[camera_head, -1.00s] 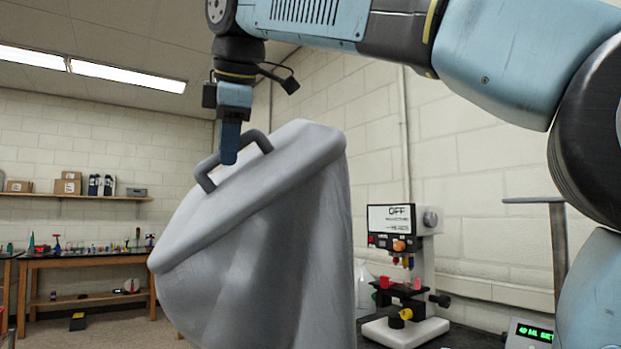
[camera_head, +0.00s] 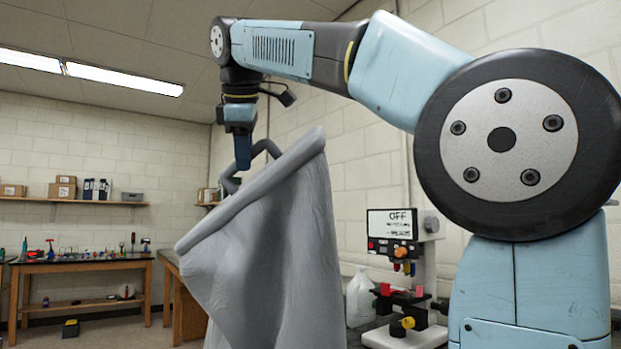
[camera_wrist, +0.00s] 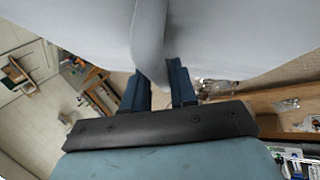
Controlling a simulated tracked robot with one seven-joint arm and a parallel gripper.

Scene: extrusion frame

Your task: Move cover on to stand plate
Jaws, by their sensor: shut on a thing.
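The grey cover (camera_head: 262,250) is a large draped shape with a stiff rim and a loop handle on top. My gripper (camera_head: 243,160) is shut on the cover's handle, and the cover hangs tilted below it, rim sloping down to the left. In the wrist view my two blue fingers (camera_wrist: 160,92) are on either side of the grey handle (camera_wrist: 149,45), and the pale cover (camera_wrist: 225,35) fills the top of the picture. The cover's lower end is cut off in the head view. I cannot pick out a stand plate.
A microscope-like machine (camera_head: 405,270) with an "OFF" screen stands on a dark bench at right, with a whitish bottle (camera_head: 360,297) beside it. A wooden table (camera_head: 82,267) with small items and a wall shelf (camera_head: 75,200) are at the far left. Floor shows between.

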